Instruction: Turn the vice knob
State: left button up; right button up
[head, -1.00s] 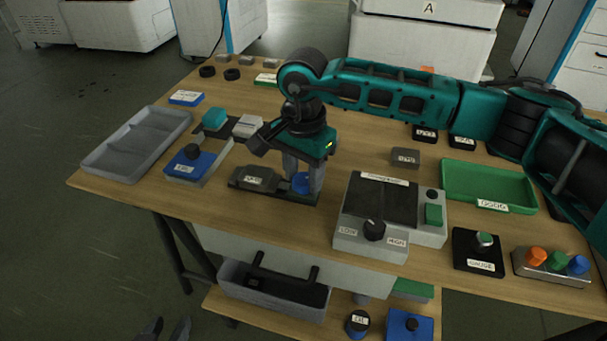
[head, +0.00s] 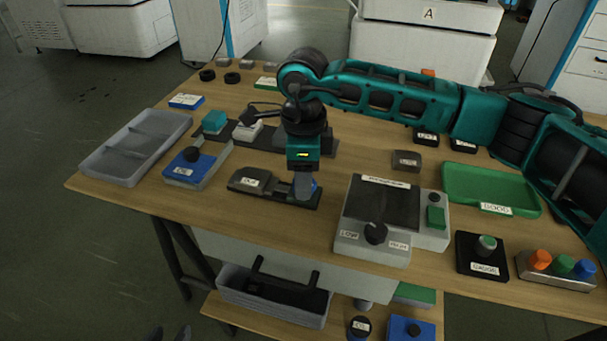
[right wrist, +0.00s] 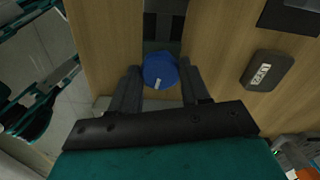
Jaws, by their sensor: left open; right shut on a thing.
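The vice (head: 248,180) is a dark, low block with a white label, lying near the table's front edge, left of the grey control box. Its round blue knob (head: 314,187) is at its right end, partly hidden by my fingers in the head view. In the right wrist view the knob (right wrist: 160,71) shows a white mark and sits between both fingers. My right gripper (head: 303,187) points down and is shut on the knob; it also shows in the right wrist view (right wrist: 158,80). My left gripper is not in view.
A grey box with a dial (head: 371,248) stands right of the vice. A blue-based block with a black knob (head: 192,166) is at its left. A grey divided tray (head: 103,177) lies at the left edge and a green tray (head: 465,205) at the right.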

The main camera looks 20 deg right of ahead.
jog(key=m, duration=0.4)
jog(key=shift+m, duration=0.3)
jog(key=m, duration=0.4)
jog(key=shift+m+p, duration=0.35)
jog(key=shift+m, duration=0.05)
jog(key=o, duration=1.1)
jog(key=shift+c, duration=0.2)
notch_tip(320, 180, up, 13)
jog(key=p, duration=0.1)
jog(key=shift+p, duration=0.35)
